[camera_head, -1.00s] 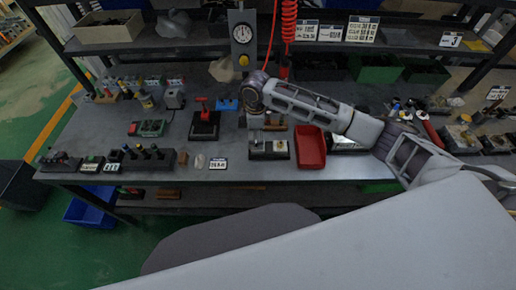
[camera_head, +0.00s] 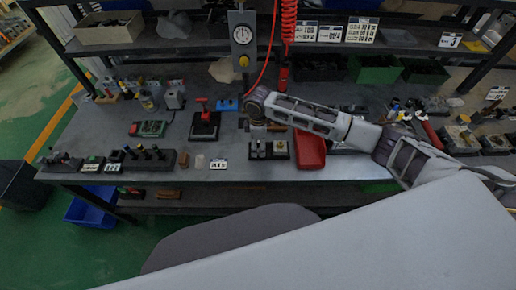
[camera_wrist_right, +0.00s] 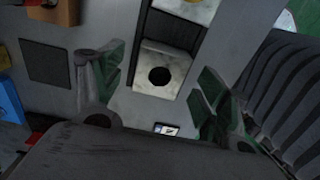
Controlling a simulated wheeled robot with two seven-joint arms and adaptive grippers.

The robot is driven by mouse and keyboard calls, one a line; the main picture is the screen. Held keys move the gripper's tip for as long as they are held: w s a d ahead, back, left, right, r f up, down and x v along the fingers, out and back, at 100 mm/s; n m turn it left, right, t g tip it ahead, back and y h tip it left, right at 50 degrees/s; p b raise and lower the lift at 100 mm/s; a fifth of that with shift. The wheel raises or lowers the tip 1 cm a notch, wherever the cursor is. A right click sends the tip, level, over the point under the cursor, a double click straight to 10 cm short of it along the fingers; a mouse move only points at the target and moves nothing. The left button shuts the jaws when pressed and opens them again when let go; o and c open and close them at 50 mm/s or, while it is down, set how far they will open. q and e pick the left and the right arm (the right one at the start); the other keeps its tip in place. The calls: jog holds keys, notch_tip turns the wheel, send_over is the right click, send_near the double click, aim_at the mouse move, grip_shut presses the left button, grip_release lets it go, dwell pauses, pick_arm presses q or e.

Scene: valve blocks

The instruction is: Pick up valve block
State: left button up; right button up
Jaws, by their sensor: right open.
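A pale, stone-like valve block (camera_wrist_right: 161,76) with a round black hole lies between my right fingers in the right wrist view. It sits in a black holder, with another pale block (camera_wrist_right: 190,8) in the same holder behind it. My right gripper (camera_wrist_right: 157,85) is open, its green-padded fingers on either side of the near block; contact cannot be seen. In the head view my right gripper (camera_head: 258,127) points down over the bench, just behind the black holders with pale blocks (camera_head: 280,148). My left gripper is out of view.
A red tray (camera_head: 311,150) stands right of the holders, under my right forearm. A red-handled device (camera_head: 204,124) and a blue part (camera_head: 227,105) stand to the left. A red coiled hose (camera_head: 289,22) hangs behind.

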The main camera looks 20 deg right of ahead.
aim_at(258, 148)
jog(key=shift+f, duration=0.75)
jog(key=c, duration=1.3)
jog(key=shift+c, duration=0.2)
notch_tip(258, 148, up, 10)
